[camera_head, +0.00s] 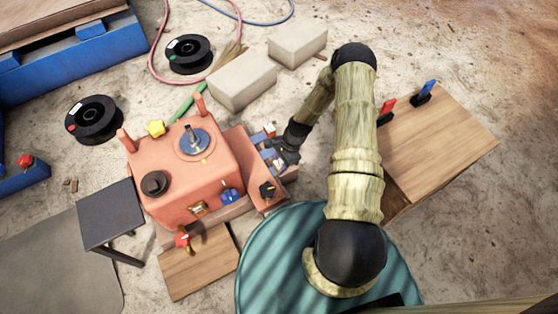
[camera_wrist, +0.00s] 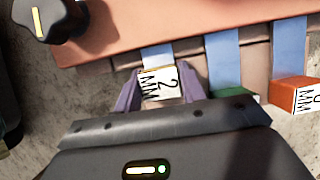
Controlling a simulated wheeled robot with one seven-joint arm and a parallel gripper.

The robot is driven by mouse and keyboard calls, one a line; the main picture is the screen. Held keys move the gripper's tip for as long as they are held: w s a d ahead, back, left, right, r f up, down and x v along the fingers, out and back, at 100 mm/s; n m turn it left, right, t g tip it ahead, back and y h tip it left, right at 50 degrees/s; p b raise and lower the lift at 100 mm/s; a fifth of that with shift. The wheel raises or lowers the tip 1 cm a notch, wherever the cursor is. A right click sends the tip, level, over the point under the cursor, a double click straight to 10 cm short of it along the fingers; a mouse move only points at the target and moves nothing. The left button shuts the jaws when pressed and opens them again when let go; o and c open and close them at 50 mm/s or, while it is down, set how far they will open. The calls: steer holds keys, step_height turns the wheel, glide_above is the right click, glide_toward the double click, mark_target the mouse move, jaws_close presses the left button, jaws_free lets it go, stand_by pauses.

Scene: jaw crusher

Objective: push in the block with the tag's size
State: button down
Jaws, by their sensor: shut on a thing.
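The crusher (camera_head: 185,165) is a salmon-red machine with a ledge on its right side. In the wrist view, blue strips (camera_wrist: 222,60) run across the ledge, with blocks at their near ends. My gripper (camera_wrist: 160,88) has its two purple fingers shut on a block marked "2 MM" (camera_wrist: 163,84), in line with the leftmost blue strip. A green block (camera_wrist: 235,93) is partly hidden behind my gripper's right side. An orange block (camera_wrist: 296,95) with a partly cut-off "MM" marking is at the right edge. In the head view my gripper (camera_head: 284,152) is at the ledge. I can make out no readable size tag.
A black knob (camera_wrist: 43,18) with a yellow pointer is left of the strips. In the head view, two grey blocks (camera_head: 241,82) lie behind the crusher. A wooden table (camera_head: 435,140) with red and blue switches stands at right. A black stool (camera_head: 110,213) stands at left.

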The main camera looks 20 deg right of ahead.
steer(key=shift+a, duration=0.3)
steer(key=c, duration=0.8)
jaws_free()
steer(key=shift+c, duration=0.2)
steer(key=shift+d, duration=0.1)
steer(key=shift+r, duration=0.1)
steer(key=p+v, duration=0.8)
steer(key=v, duration=0.9)
steer(key=shift+d, duration=0.2)
